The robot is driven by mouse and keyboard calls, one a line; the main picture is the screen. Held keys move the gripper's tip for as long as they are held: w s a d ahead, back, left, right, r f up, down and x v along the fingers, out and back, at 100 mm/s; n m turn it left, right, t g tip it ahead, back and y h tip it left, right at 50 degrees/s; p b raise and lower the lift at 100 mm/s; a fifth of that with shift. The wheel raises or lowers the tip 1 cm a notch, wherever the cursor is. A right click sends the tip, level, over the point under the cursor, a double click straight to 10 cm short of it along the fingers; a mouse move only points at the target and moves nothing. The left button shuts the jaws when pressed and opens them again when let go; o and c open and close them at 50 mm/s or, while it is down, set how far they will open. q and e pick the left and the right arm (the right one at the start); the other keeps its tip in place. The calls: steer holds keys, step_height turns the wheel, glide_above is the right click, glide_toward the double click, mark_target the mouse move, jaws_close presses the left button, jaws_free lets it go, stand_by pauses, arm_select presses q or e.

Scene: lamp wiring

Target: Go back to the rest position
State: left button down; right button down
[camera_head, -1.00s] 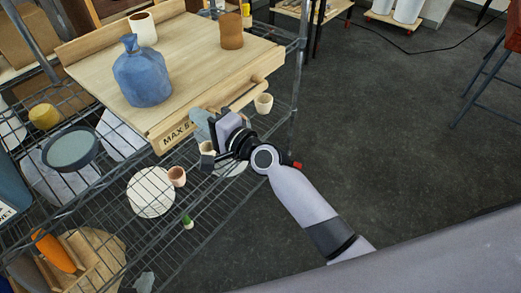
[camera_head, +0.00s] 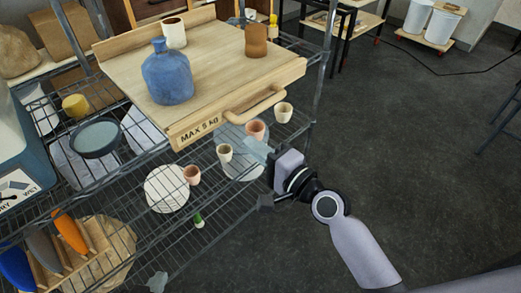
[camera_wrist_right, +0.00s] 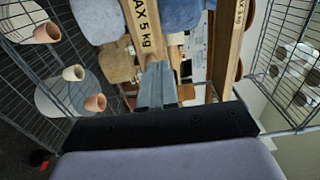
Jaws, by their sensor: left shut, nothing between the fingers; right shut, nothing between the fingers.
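My right gripper (camera_head: 257,150) comes in from the lower right in the head view. Its fingers point up and left, below the front edge of a wooden pull-out board (camera_head: 222,72). It is shut and holds nothing. In the right wrist view its closed grey fingers (camera_wrist_right: 156,88) point towards the shelf, with the "MAX 5 kg" board edge (camera_wrist_right: 140,28) behind them. The board's wooden handle (camera_head: 254,104) is just above the gripper in the head view, apart from it as far as I can see. My left gripper is not in view.
A blue bottle (camera_head: 167,75), a cream cup (camera_head: 174,32) and a brown cup (camera_head: 256,40) stand on the board. The wire shelf (camera_head: 232,198) below holds plates and several small cups. Open dark floor (camera_head: 420,150) lies to the right.

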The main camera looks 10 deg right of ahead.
steer(key=shift+s+d, duration=0.45)
steer(key=shift+s, duration=0.15)
steer(key=s+d+f+n+g+h+p, duration=0.2)
steer(key=s+d+f+n+h, duration=0.6)
steer(key=s+d+f+n, duration=0.4)
steer(key=s+d+f+g, duration=0.1)
steer(key=s+d+f, duration=0.2)
steer(key=s+f, duration=0.2)
steer(key=shift+s+d+f+n+g+h, duration=0.3)
steer(key=shift+s+f+g+h, duration=0.1)
steer(key=shift+f, duration=0.35)
